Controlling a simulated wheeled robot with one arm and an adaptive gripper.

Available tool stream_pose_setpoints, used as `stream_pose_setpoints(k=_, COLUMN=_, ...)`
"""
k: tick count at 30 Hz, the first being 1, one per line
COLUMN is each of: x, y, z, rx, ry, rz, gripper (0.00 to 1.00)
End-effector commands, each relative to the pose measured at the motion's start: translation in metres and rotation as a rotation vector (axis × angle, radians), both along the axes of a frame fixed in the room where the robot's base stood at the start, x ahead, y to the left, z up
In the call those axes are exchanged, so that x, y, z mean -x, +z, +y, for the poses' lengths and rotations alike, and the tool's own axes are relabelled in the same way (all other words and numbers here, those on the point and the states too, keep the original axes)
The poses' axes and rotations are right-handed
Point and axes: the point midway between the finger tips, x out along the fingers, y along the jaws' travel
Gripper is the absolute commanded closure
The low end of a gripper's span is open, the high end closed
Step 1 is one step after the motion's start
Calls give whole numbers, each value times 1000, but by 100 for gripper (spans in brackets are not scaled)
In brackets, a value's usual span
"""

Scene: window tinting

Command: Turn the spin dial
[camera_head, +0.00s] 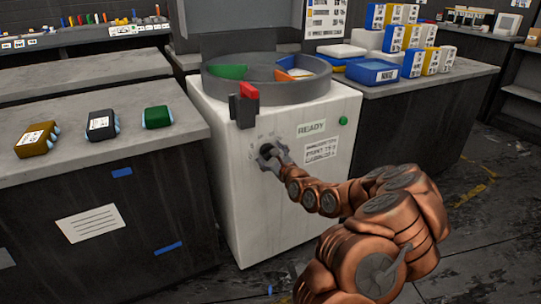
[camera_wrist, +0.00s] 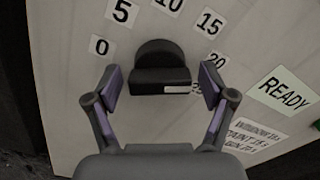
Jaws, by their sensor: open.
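The spin dial (camera_wrist: 160,60) is a black round knob with a raised bar across it and a short white mark on the right part of the bar. It sits on the white machine front, with labels 0, 5, 10, 15, 20 around it and one more partly hidden at lower right. My gripper (camera_wrist: 161,84) is open, with one finger to the left and one to the right of the bar, both visibly apart from it. In the head view my gripper (camera_head: 269,158) is at the machine's front face, and the dial is mostly hidden behind it.
The white machine (camera_head: 240,200) carries a round grey basin (camera_head: 320,88) with green, orange and white pieces. A red-topped lever (camera_head: 249,91) stands above the dial. A green button (camera_head: 343,121) and READY label (camera_head: 311,127) are to the right. Counters flank the machine.

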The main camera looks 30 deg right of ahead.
Motion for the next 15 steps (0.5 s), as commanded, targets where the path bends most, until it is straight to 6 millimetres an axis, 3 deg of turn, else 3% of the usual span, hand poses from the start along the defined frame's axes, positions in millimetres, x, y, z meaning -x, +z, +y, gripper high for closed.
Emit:
stream_pose_setpoints(k=9, x=1, y=0, z=0, rx=0, ry=0, rz=0, gripper=17)
stream_pose_setpoints(k=15, x=13, y=-1, z=1, rx=-3, ry=0, rz=1, gripper=17)
